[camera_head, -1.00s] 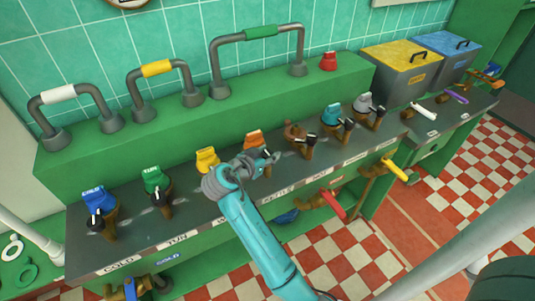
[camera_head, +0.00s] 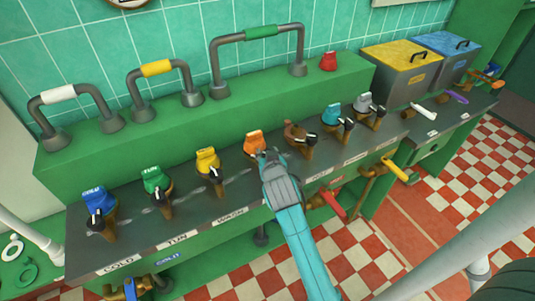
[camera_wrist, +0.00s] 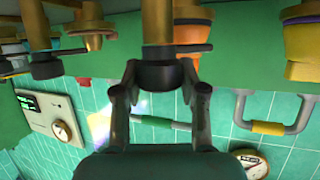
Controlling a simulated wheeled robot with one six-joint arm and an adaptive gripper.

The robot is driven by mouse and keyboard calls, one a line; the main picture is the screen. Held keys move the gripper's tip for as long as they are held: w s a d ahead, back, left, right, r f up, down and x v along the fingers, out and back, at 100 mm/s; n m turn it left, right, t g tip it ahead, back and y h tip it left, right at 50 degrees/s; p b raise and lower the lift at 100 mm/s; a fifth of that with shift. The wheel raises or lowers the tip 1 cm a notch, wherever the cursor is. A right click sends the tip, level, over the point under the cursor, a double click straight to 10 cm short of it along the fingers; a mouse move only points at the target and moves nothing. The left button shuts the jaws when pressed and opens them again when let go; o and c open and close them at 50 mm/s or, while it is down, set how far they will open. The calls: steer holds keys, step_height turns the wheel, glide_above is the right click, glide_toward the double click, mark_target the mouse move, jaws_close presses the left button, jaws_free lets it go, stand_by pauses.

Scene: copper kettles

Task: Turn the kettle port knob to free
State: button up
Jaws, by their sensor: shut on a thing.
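The kettle port valve has an orange cap (camera_head: 255,143) and is fourth from the left on the dark counter. In the wrist view its orange body (camera_wrist: 193,33) shows beside a brass stem that ends in a black knob (camera_wrist: 158,76). My gripper (camera_head: 268,157) is at the front of this valve and hides its knob and much of its lower body in the head view. In the wrist view my gripper (camera_wrist: 162,80) has a finger on either side of the black knob and is shut on it. Which way the knob points cannot be told.
Close on the left stands the yellow-capped wash valve (camera_head: 207,160). On the right stand a brown valve (camera_head: 296,133) and a teal-capped valve (camera_head: 331,115). A red handle (camera_head: 333,204) juts out below the counter. Pipe handles (camera_head: 260,32) rise from the green ledge behind.

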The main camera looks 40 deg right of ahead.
steer(key=shift+n+t+y, duration=0.3)
steer(key=shift+n+y, duration=0.2)
steer(key=shift+y, duration=0.3)
steer(key=o, duration=1.2)
steer(key=shift+c, duration=0.2)
steer(key=shift+s, duration=0.1)
steer(key=v, duration=1.1)
steer(key=shift+s+a, duration=0.25)
steer(key=shift+s, duration=0.1)
